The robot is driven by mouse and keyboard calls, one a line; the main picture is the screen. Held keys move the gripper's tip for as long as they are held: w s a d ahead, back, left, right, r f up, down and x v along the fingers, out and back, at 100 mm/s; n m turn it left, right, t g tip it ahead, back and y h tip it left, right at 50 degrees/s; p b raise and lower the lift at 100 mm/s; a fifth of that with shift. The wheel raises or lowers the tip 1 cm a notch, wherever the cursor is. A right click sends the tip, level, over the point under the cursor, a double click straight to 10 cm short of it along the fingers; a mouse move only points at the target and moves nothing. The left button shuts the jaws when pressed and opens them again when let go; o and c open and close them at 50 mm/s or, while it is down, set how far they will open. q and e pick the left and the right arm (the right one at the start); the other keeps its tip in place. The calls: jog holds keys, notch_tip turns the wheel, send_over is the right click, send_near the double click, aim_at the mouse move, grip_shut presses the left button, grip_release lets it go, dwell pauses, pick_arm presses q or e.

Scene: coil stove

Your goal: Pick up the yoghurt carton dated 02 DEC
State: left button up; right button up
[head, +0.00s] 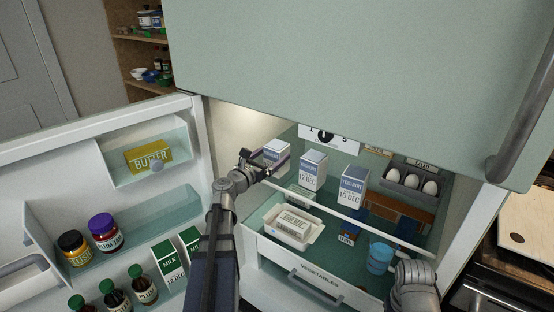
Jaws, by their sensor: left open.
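Three white-and-blue cartons stand in a row on the upper fridge shelf. The right carton (354,186) reads YOGHURT 16 DEC and the middle carton (312,171) reads 12 DEC. The left carton (276,150) has its label mostly covered by my left gripper, so I cannot read its date. My left gripper (264,160) is open at the left carton, its dark fingers in front of and beside it. I cannot tell if they touch it. My right arm shows at the lower right, but its fingers do not show.
An egg tray (408,181) is right of the cartons. A white tub (291,228) and a blue cup (379,258) are lower, above the vegetables drawer (316,283). The open door (90,140) holds butter (148,157), jars, bottles and milk. The freezer door (350,80) overhangs above.

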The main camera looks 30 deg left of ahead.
pick_arm(q)
jog(key=shift+w+d, duration=0.15)
jog(key=shift+w, duration=1.2)
jog(key=shift+w+d, duration=0.15)
jog(key=shift+w, duration=1.15)
jog(key=shift+r, duration=0.1)
grip_shut()
